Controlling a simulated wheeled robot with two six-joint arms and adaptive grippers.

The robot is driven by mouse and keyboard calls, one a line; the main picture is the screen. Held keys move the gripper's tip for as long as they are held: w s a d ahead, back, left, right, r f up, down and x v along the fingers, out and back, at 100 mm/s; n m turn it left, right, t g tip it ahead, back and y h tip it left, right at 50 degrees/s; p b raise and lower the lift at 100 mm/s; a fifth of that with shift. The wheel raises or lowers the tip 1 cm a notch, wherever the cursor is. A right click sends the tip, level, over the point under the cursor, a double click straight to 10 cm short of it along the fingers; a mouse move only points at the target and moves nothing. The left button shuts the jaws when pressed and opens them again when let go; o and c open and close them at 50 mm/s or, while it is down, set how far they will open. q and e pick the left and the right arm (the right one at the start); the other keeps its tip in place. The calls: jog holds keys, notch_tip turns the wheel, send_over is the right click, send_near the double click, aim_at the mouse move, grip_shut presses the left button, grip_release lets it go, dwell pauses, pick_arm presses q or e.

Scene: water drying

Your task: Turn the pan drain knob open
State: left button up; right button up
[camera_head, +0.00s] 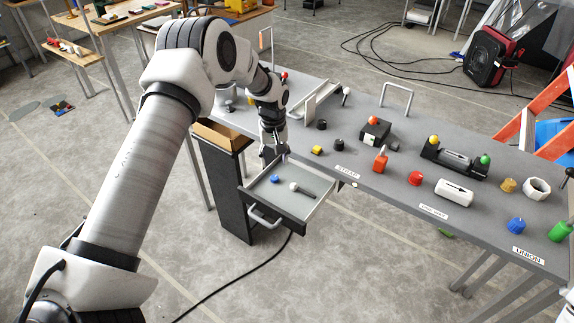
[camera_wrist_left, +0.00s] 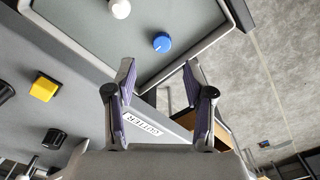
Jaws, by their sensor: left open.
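A small blue knob (camera_head: 274,179) stands in the shallow grey pan (camera_head: 322,204), which sticks out from the table's front edge. In the left wrist view the blue knob (camera_wrist_left: 162,42) has a pale line on its top, and the pan's rim (camera_wrist_left: 185,55) runs nearby. My left gripper (camera_head: 271,154) hangs over the pan's back left corner, near the knob and apart from it. In the wrist view its fingers (camera_wrist_left: 158,78) are spread and empty, with the knob beyond their tips. My right gripper is not in view.
A metal handle (camera_head: 262,219) is at the pan's front. The grey table (camera_head: 400,190) holds several coloured knobs and blocks. A dark open-topped bin (camera_head: 227,190) stands left of the pan.

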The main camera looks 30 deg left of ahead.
aim_at(275, 177)
pick_arm(q)
jog(key=f, duration=0.3)
jog(key=f+p, duration=0.1)
jog(key=f, duration=0.2)
jog(key=shift+s+f, duration=0.2)
jog(key=shift+f, duration=0.2)
jog(key=shift+w+f, duration=0.2)
jog(key=shift+f, duration=0.1)
jog(key=shift+s+r, duration=0.1)
jog(key=shift+s, duration=0.05)
jog(key=shift+s+r, duration=0.1)
jog(key=c, duration=0.3)
grip_shut()
